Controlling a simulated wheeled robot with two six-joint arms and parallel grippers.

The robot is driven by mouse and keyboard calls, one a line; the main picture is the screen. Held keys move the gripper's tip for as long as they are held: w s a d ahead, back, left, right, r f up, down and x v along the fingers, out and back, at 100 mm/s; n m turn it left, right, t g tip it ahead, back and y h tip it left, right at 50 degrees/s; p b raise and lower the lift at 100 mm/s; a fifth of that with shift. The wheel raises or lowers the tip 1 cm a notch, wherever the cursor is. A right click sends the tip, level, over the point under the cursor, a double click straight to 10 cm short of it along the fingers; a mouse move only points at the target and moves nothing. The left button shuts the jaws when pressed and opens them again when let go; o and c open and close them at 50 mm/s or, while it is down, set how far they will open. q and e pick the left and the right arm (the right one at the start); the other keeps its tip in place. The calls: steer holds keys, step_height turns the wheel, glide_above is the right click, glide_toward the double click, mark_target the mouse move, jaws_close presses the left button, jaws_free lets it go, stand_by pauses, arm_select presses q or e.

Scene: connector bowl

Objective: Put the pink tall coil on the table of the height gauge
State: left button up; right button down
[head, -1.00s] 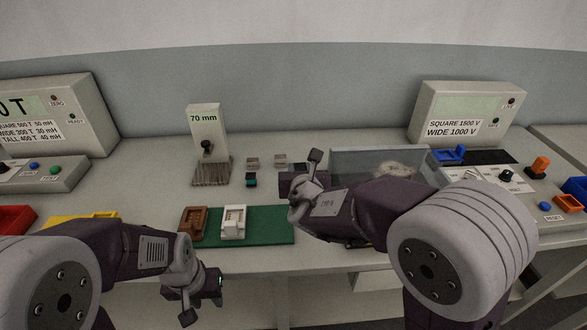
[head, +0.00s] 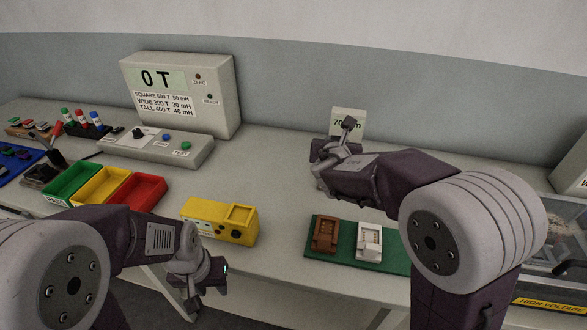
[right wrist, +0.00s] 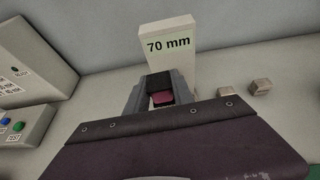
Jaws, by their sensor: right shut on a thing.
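My right gripper (right wrist: 160,90) is shut on a pink coil (right wrist: 162,99), seen small between the fingers in the right wrist view. Its upper part is hidden by the dark finger parts. The height gauge (right wrist: 171,45) is a pale upright block marked 70 mm, straight behind the gripper; its top shows in the head view (head: 346,116). The gauge's table is hidden behind my right gripper and arm, so I cannot tell whether the coil touches it. My left gripper (head: 217,273) hangs low at the front edge of the workbench, apart from everything; its jaw gap is not clear.
A yellow box-shaped device (head: 219,222) stands near the front edge. A green mat (head: 340,256) bears a brown holder (head: 325,235) and a white holder (head: 369,241). Green, yellow and red bins stand left. Two small blocks (right wrist: 260,86) lie right of the gauge.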

steer(key=shift+w+d+r, duration=0.2)
steer(key=shift+d+r, duration=0.25)
steer(key=shift+d+h, duration=0.3)
steer(key=shift+d, duration=0.05)
steer(key=f+b, duration=0.1)
steer(key=f, duration=0.3)
steer(key=f+b, duration=0.2)
steer(key=f, duration=0.3)
steer(key=f+b, duration=0.2)
steer(key=f, duration=0.2)
steer(key=shift+d+f, duration=0.25)
steer(key=shift+d, duration=0.1)
steer(key=shift+f+m, duration=0.25)
steer(key=shift+m, duration=0.05)
steer(key=shift+w+r, duration=0.1)
steer(key=shift+w, duration=0.1)
steer(key=w, duration=0.1)
steer(key=w+d, duration=0.1)
steer(key=w, duration=0.1)
steer(key=shift+w+p, duration=0.15)
steer(key=shift+p, duration=0.15)
steer(key=shift+w+f, duration=0.15)
steer(key=shift+f, duration=0.6)
steer(key=shift+r, duration=0.1)
